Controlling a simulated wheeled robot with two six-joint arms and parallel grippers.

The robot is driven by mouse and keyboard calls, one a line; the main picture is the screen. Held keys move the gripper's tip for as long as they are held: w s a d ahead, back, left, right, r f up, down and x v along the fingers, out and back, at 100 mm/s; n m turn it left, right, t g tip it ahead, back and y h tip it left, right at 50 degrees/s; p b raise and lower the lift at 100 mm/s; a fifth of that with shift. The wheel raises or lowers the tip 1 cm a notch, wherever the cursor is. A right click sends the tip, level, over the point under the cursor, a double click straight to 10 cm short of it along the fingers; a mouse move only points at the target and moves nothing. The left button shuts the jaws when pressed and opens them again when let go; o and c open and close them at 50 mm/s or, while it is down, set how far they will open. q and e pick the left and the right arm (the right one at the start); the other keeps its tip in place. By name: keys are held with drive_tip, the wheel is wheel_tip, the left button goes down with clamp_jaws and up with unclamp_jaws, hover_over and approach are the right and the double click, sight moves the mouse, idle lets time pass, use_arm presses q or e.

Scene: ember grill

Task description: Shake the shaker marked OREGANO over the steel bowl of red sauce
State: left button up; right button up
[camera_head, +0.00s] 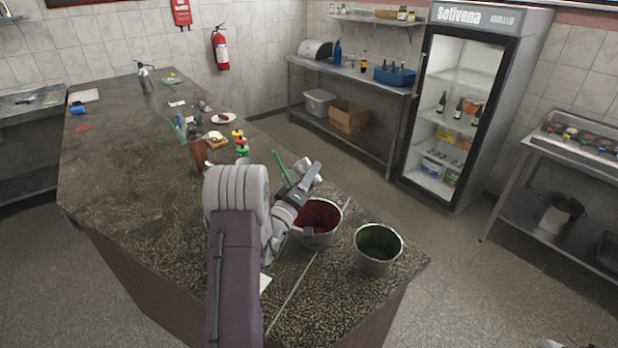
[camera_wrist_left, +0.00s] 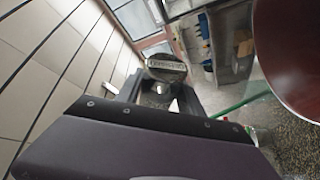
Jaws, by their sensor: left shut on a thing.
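The steel bowl of red sauce (camera_head: 318,238) stands on the dark stone counter near its right end. Its dark red inside also fills the upper right corner of the left wrist view (camera_wrist_left: 292,48). My left gripper (camera_head: 300,180) is shut on a small shaker (camera_head: 303,168) and holds it above the counter, just behind and left of the bowl's rim in the head view. In the left wrist view the shaker (camera_wrist_left: 166,68) shows its round metal end between the fingers; it looks tipped, and its marking is too small to read.
A second steel bowl (camera_head: 377,250) with green contents stands right of the red one. The counter's left part is mostly clear.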

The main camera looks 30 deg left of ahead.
sight(309, 164)
use_arm(q)
wheel_tip(309, 164, up, 6)
drive_tip(key=shift+p, duration=0.9)
drive_tip(key=shift+w+f, duration=0.1)
drive_tip(key=shift+a, duration=0.1)
